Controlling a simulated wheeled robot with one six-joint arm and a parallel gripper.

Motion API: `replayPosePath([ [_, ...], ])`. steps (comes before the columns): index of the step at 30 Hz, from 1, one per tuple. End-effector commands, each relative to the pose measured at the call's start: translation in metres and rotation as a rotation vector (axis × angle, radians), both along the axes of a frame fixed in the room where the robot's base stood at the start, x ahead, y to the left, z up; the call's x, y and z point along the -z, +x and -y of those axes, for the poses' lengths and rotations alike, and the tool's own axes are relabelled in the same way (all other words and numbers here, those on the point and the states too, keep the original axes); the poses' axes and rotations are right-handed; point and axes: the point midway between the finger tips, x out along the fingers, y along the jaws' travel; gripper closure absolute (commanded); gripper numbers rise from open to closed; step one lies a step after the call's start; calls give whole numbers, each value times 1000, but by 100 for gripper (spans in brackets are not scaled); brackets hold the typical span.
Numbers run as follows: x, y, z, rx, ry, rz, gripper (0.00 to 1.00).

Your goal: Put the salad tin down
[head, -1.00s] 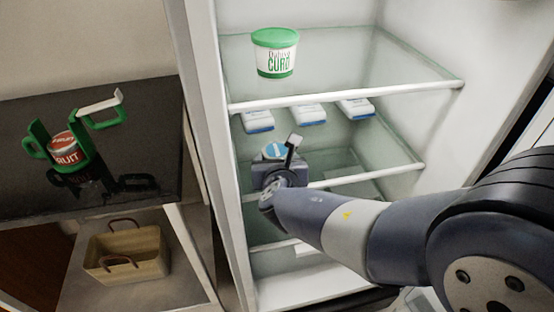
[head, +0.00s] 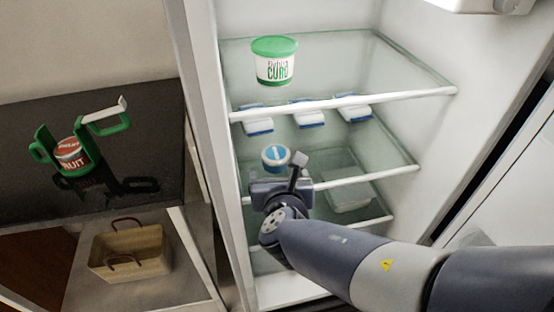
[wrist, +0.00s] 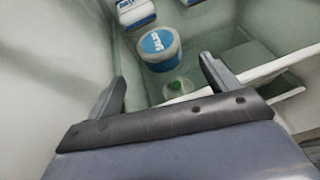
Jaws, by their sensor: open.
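The salad tin (head: 275,157), a small pale tub with a blue top, stands upright on the middle glass shelf of the fridge, towards its left side. Its lettering is too small to read.
A green-lidded curd tub (head: 274,61) stands on the top shelf (head: 350,100). A clear bin (head: 348,188) is lower right. Left, outside, are a fruit can (head: 71,155) in a green holder and a basket (head: 130,250).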

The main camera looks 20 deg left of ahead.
Motion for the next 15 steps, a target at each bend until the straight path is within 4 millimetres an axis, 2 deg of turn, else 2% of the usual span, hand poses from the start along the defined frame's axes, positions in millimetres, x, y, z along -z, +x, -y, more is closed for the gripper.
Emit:
replayPosePath([
  [1,-8,-9,3,-4,1,1,18],
  [6,-15,-29,11,-4,-1,0,18],
  [15,-16,-36,15,0,-2,0,18],
])
